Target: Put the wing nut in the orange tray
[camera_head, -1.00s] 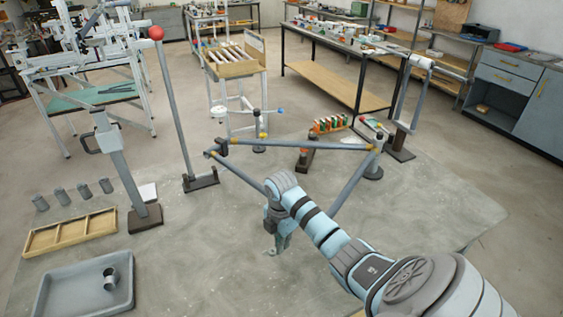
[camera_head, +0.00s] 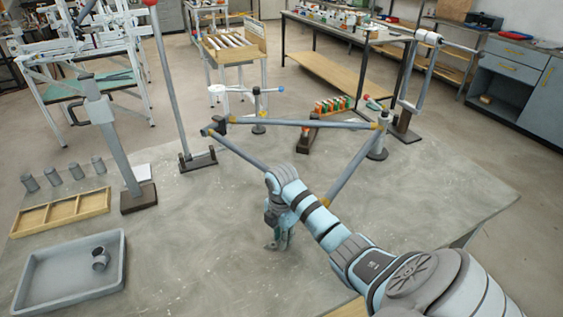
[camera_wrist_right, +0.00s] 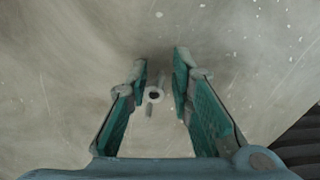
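The wing nut (camera_wrist_right: 154,96) is a small grey piece with a dark round hole and two wings, lying on the grey tabletop in the right wrist view. My right gripper (camera_wrist_right: 160,70) is open above it, and the nut shows between its two green-padded fingers. In the head view the right gripper (camera_head: 278,243) points down close to the table; the nut cannot be made out there. I cannot pick out an orange tray. A tan three-compartment tray (camera_head: 33,217) and a grey tray (camera_head: 122,262) holding a grey cylindrical piece stand at left. My left gripper is out of view.
A frame of grey tubes (camera_head: 300,123) on stands rises just beyond the right gripper. A rack with orange and green pieces (camera_head: 330,107) stands behind it. A post with a dark base (camera_head: 138,198) is at left. Bare tabletop (camera_head: 200,235) lies between the trays and the gripper.

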